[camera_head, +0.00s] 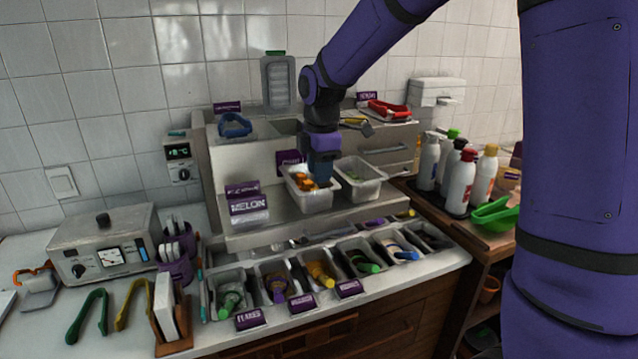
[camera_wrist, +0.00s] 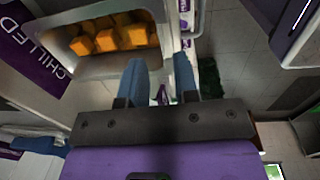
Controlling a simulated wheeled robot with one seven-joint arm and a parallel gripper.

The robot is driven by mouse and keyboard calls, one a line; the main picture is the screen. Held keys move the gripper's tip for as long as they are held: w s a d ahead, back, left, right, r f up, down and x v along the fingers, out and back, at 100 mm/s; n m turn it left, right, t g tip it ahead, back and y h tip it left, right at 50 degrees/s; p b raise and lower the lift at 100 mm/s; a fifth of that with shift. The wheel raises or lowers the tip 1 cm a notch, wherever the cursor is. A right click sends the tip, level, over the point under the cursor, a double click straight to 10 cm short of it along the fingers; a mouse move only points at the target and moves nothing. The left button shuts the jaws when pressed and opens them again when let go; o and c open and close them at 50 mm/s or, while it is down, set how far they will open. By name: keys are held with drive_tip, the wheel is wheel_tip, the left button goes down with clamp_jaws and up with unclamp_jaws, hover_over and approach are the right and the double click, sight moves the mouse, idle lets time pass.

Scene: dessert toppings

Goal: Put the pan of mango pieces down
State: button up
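The pan of mango pieces (camera_head: 318,202) is a pale, open rectangular pan on the steel shelf, left of a second pale pan. Orange mango pieces (camera_head: 305,181) show inside it, and also in the wrist view (camera_wrist: 110,35) at the upper left. My gripper (camera_head: 320,182) points down at the mango pan, over its right part. The left finger is beside the pan's near wall. Whether a fingertip touches the pan is hard to tell.
The second pan (camera_head: 376,192) stands close on the right. A purple MELON sign (camera_head: 249,206) is to the left. In front is a row of utensil trays (camera_head: 232,302).

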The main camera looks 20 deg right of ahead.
wheel_tip(320, 180, up, 8)
drive_tip(key=shift+s, duration=0.35)
drive_tip(key=s+d+m+t, duration=0.2)
drive_tip(key=s+m, duration=0.7)
drive_tip(key=s, duration=0.5)
drive_tip(key=s+d+r+m+t, duration=0.1)
drive_tip(key=s+d+m+t, duration=0.1)
drive_tip(key=s+m, duration=0.7)
drive_tip(key=s+d, duration=0.1)
drive_tip(key=s, duration=0.4)
drive_tip(key=shift+s+d+r+t, duration=0.15)
drive_tip(key=shift+d+t, duration=0.05)
drive_tip(key=shift+t, duration=0.1)
